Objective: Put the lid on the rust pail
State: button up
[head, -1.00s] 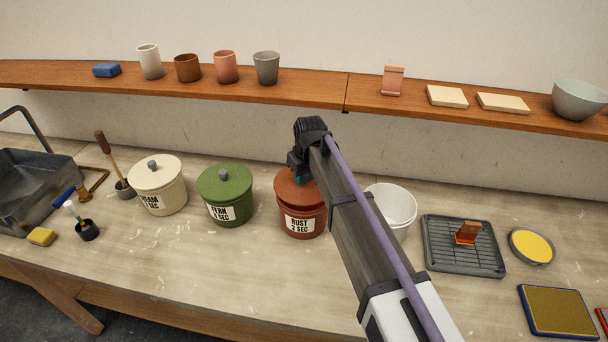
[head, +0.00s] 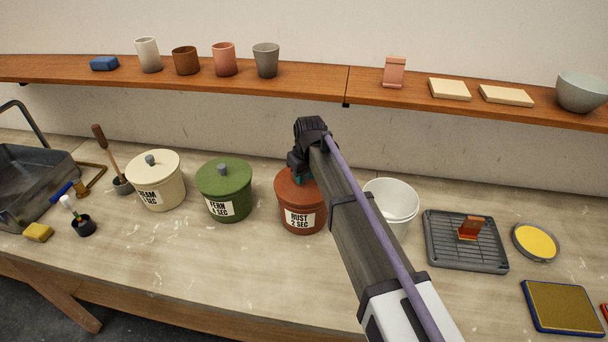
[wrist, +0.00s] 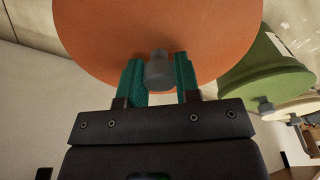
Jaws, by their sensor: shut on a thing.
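The rust pail (head: 303,219) stands on the bench with a label reading "RUST 2 SEC". Its rust-coloured lid (head: 285,188) is over the pail's mouth and looks level and close to the rim. I cannot tell whether it is fully seated, since my arm covers its right part. My gripper (head: 304,177) is above the lid. In the wrist view my gripper (wrist: 159,78) has its teal fingers on both sides of the grey knob (wrist: 159,68), shut on it. The lid (wrist: 155,25) fills the top of that view. The pail's rim is hidden there.
The lidded green pail (head: 224,190) and cream pail (head: 155,180) stand to the left. A white bucket (head: 392,200) is close at the right, beside my arm. A grey rack tray (head: 466,242) lies further right. A wooden shelf (head: 320,87) runs behind.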

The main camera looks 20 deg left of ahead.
jog(key=shift+f+b, duration=0.5)
jog(key=shift+f, duration=0.05)
jog(key=o, duration=1)
jog(key=shift+r, duration=0.15)
notch_tip(320, 180, up, 11)
jog(key=s+d+p, duration=0.1)
jog(key=p, duration=0.9)
jog(key=shift+d+f+p, duration=0.15)
jog(key=shift+f+p, duration=0.05)
jog(key=shift+p, duration=0.2)
